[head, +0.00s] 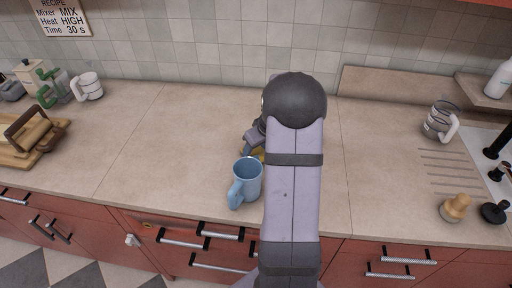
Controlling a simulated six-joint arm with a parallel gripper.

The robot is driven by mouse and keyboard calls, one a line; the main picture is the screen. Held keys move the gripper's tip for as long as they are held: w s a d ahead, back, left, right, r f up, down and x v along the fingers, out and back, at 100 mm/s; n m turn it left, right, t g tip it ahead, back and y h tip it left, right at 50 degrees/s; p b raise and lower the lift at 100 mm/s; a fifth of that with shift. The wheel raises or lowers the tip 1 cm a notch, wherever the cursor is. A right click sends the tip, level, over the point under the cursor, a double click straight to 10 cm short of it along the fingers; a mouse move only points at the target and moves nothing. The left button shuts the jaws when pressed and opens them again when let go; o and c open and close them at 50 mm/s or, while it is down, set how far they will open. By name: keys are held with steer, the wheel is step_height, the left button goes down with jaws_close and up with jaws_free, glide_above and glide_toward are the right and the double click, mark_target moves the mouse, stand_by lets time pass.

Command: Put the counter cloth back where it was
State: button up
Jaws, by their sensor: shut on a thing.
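My gripper (252,147) is low over the middle of the counter, behind a blue mug (248,176), and is partly hidden by my arm. It is shut on a yellow item (259,154), of which only a small patch shows between the mug and my arm. This may be the counter cloth, but too little shows to be sure. The blue mug stands upright near the counter's front edge, its handle toward the front left. No other cloth shows on the visible counter.
The counter (150,150) is clear left of the mug. At the left are a wooden board (50,154), a green item (48,92) and a white mug (89,86). At the right are a grey-and-white mug (440,121), a wooden-topped item (455,208) and a black stopper-like item (494,212).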

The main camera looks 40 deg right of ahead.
steer(key=shift+f, duration=0.15)
steer(key=o, duration=1)
steer(key=shift+r, duration=0.2)
steer(key=shift+r, duration=0.1)
steer(key=b+v, duration=0.2)
steer(key=v, duration=1)
steer(key=shift+a, duration=0.1)
